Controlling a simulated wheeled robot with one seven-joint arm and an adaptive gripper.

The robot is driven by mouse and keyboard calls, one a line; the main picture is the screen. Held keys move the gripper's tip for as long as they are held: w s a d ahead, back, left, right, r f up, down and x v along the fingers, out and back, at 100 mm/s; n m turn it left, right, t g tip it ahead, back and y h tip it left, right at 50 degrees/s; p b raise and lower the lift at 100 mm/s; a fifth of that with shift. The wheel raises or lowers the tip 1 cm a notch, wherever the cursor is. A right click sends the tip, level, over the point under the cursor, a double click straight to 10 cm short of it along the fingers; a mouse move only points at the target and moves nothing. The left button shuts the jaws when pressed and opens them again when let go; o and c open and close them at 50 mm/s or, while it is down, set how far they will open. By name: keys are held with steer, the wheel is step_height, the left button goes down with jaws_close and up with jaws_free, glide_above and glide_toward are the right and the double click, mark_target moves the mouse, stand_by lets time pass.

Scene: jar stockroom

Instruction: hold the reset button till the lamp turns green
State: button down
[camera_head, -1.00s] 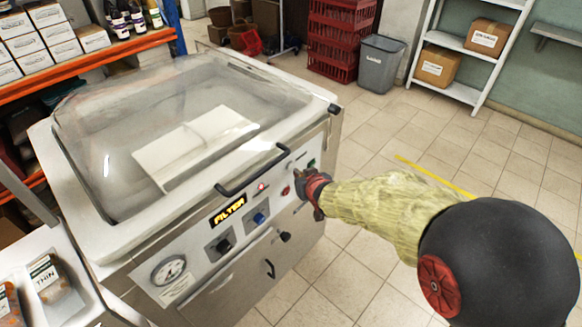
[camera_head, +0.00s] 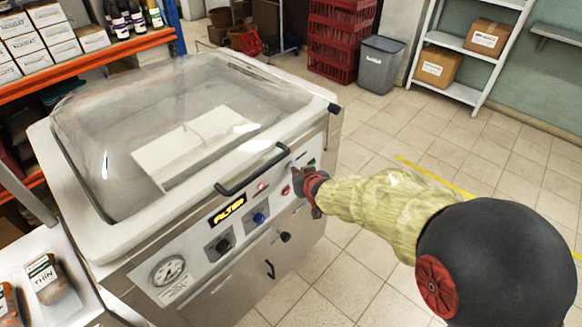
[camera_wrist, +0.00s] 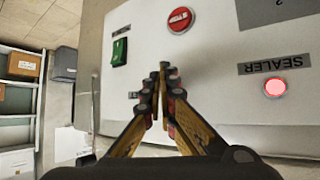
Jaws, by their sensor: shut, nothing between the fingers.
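In the head view my gripper (camera_head: 298,176) is just right of the button.
A green rocker switch (camera_wrist: 119,52) is near the button. The machine's clear domed lid (camera_head: 180,120) is down, with a black handle (camera_head: 252,172) above the panel. Tiled floor (camera_head: 390,140) is open at right.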

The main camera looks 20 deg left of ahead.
steer(key=shift+w+a+b, duration=0.2)
steer(key=shift+a+b, duration=0.1)
steer(key=shift+a, duration=0.1)
stand_by(1.3)
steer(key=shift+d, duration=0.1)
stand_by(1.0)
steer(key=shift+s+d+p, duration=0.35)
steer(key=shift+d, duration=0.35)
steer(key=d, duration=0.1)
steer(key=s+d+p, duration=0.1)
steer(key=d, duration=0.1)
steer(key=s+d+p, duration=0.1)
steer(key=shift+d, duration=0.3)
steer(key=shift+f, duration=0.1)
stand_by(0.7)
